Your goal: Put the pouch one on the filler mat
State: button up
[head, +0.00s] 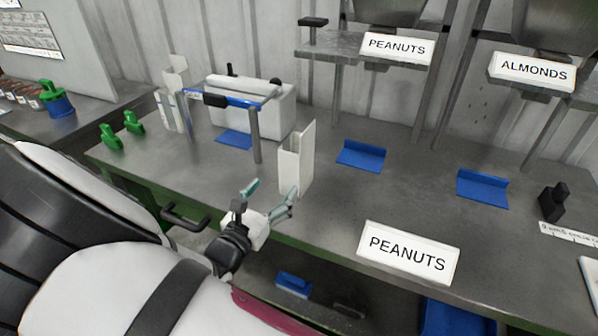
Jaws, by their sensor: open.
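A tall white upright piece (297,160), open at the top, stands near the front edge of the bench; it may be a pouch or a pouch holder, I cannot tell which. My gripper (271,190) is open just in front and to the left of it, and one finger overlaps its lower edge in the head view. I cannot tell whether they touch. A blue mat (361,156) with a raised back edge lies empty below the upper PEANUTS sign. A second such mat (483,188) lies empty below the ALMONDS sign.
A sealer-like machine (262,107) with a blue bar stands behind, with a blue mat (234,139) before it. White upright pieces (174,108) and green clips (122,132) are at left. A PEANUTS sign (408,253) is at the front edge; a black block (553,202) stands right.

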aim_at(297, 161)
jog(key=x, duration=1.3)
jog(key=shift+s, duration=0.1)
jog(key=shift+c, duration=0.5)
jog(key=c, duration=1.6)
jog(key=shift+r, duration=0.1)
